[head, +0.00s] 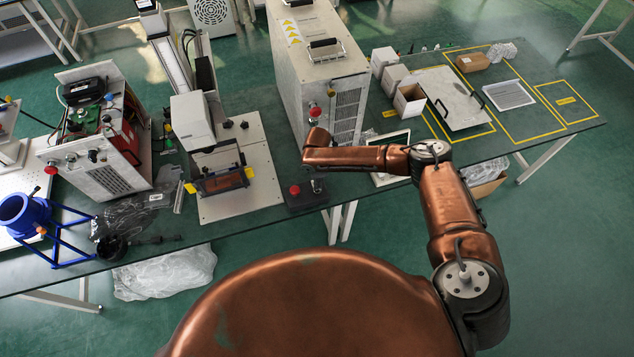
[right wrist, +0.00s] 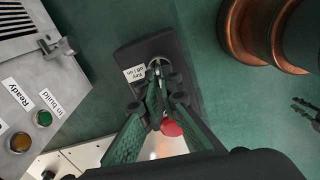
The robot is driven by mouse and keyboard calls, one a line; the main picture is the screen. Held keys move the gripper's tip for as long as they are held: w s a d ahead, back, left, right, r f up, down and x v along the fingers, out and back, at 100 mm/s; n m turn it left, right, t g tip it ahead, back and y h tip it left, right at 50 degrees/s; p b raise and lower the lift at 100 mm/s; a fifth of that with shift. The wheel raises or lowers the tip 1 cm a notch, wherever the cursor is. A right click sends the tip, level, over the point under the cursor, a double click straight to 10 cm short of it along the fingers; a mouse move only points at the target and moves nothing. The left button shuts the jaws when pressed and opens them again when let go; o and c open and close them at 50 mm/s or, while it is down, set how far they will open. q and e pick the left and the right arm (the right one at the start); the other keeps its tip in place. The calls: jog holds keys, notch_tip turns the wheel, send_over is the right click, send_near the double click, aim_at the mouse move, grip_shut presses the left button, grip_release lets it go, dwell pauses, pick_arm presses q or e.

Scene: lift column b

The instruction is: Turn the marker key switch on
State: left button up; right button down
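The marker key switch (right wrist: 166,52) is a round metal lock on a dark control box (right wrist: 133,58), beside a white label about key off and on. In the head view the dark box (head: 304,203) lies at the table's front edge, with a red button (head: 295,190) on it. My right gripper (right wrist: 160,78) points down over the box. Its fingertips are close together at the key and appear to be shut on it. They hide most of the key, so its turn angle cannot be read. The red button (right wrist: 172,128) shows behind the fingers. My left gripper is not in view.
A tall grey machine cabinet (head: 325,75) stands just behind the box. A marking machine on a light plate (head: 240,200) is to its left. A tablet-like frame (head: 388,178) lies to the right. Green (right wrist: 44,118) and amber (right wrist: 20,141) buttons show on the cabinet.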

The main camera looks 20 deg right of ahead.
jog(key=m+p, duration=0.4)
jog(key=m, duration=0.1)
jog(key=shift+s+r+m, duration=0.1)
jog(key=shift+r+m, duration=0.05)
jog(key=shift+m, duration=0.25)
jog(key=m+p, duration=0.3)
jog(key=m, duration=0.1)
jog(key=shift+m, duration=0.4)
jog(key=c, duration=2.2)
grip_release()
jog(key=shift+o, duration=0.2)
notch_tip(320, 180, up, 12)
